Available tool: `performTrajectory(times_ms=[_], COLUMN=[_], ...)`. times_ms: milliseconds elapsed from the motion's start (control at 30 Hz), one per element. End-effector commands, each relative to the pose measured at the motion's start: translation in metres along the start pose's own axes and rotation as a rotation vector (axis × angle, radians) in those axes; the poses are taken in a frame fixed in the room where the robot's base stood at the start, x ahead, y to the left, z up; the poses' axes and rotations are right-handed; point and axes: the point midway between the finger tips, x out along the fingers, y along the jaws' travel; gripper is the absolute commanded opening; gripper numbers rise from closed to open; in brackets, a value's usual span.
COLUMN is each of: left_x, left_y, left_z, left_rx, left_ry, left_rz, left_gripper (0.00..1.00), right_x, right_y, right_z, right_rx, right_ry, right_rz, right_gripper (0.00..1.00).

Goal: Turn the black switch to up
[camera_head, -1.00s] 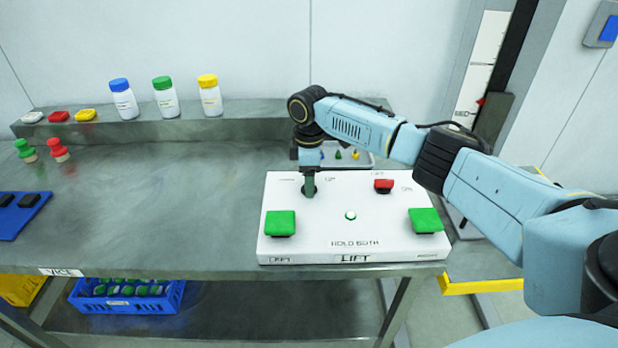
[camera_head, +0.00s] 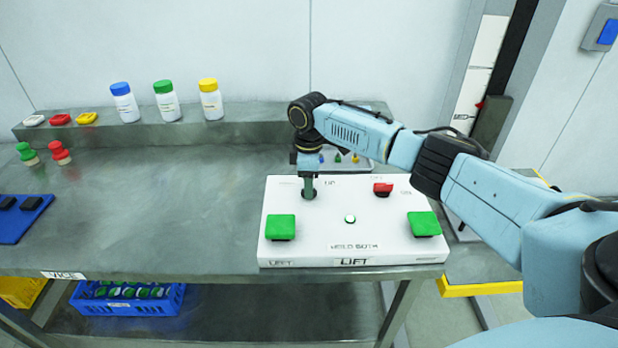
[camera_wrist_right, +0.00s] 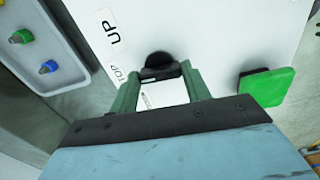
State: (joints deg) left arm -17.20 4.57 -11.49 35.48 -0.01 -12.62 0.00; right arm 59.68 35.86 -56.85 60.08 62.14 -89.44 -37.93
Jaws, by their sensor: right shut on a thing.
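The black switch (camera_wrist_right: 160,68) sits on the top of the white control box (camera_head: 330,212), at its back left. My right gripper (camera_head: 309,190) points down over it and mostly hides it in the head view. In the right wrist view the green fingers of my right gripper (camera_wrist_right: 163,88) are on either side of the switch, shut on its handle. The labels UP (camera_wrist_right: 114,33) and TOP (camera_wrist_right: 118,74) lie to the left of the switch there. Which position the switch points to is hard to tell. My left gripper is not in view.
The box carries two green buttons (camera_head: 281,227) (camera_head: 424,223), a red switch (camera_head: 383,189) and a small round light (camera_head: 350,219). A tray (camera_head: 345,161) with small coloured parts stands behind the box. Several bottles (camera_head: 166,100) stand on the back ledge. The table's middle left is clear.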

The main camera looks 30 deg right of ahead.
Motion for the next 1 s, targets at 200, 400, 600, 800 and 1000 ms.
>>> performTrajectory(times_ms=[200,400,600,800,1000], left_x=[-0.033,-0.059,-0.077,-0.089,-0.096], left_y=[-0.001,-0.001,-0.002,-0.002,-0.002], left_z=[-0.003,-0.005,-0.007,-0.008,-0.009], left_rx=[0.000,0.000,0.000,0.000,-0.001], left_ry=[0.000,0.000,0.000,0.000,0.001], left_rz=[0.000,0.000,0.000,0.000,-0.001], left_gripper=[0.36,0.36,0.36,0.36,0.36], right_x=[-0.005,-0.005,-0.004,-0.003,-0.002], right_y=[-0.002,-0.002,-0.001,-0.001,-0.001], right_z=[-0.001,-0.001,-0.001,-0.001,-0.001], right_rx=[0.142,0.314,0.479,0.611,0.696], right_ry=[0.000,0.000,-0.001,0.000,0.000], right_rz=[-0.006,-0.006,-0.005,-0.004,-0.002], right_gripper=[0.24,0.24,0.24,0.24,0.24])
